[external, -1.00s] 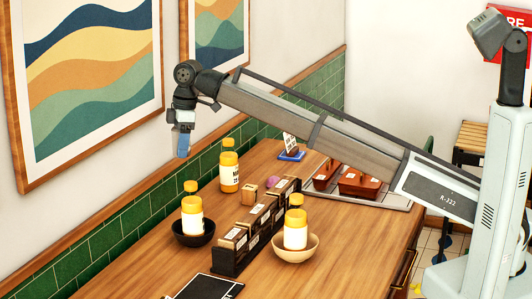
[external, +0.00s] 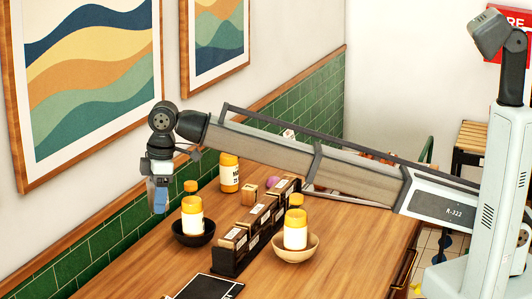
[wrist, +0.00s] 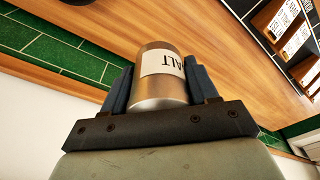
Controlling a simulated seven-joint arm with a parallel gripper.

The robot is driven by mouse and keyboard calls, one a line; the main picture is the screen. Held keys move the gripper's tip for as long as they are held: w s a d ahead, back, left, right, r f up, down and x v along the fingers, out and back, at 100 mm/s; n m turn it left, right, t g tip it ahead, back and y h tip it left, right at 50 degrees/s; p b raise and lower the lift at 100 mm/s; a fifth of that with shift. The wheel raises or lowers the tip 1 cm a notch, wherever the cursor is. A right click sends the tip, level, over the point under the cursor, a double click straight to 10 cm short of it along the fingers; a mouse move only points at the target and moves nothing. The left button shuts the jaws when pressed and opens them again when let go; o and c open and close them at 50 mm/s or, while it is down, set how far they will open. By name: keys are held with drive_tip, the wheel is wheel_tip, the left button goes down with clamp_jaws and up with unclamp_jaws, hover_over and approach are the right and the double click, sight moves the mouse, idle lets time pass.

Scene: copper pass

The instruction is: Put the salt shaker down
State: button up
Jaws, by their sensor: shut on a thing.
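The salt shaker (wrist: 158,86) is a metallic cylinder with a white label reading "ALT" in the wrist view. It sits between the two blue fingers of my gripper (wrist: 160,88), which is shut on it. In the external view my gripper (external: 160,197) is at the left, near the tiled wall and above the table's far-left side. The shaker is hard to make out there. The wooden table (external: 330,240) lies below.
A yellow-capped bottle in a dark bowl (external: 194,238) stands just right of my gripper. Another stands in a tan bowl (external: 296,253). A dark divided box (external: 258,228) lies between them. A yellow bottle (external: 230,173) stands behind. The table's right front is clear.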

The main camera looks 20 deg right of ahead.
sight(163, 269)
wheel_tip(163, 269, down, 17)
drive_tip(key=shift+f, duration=0.2)
idle(0.6)
drive_tip(key=o, duration=1.1)
drive_tip(key=shift+f, duration=0.1)
wheel_tip(163, 269, up, 12)
drive_tip(key=d, duration=0.2)
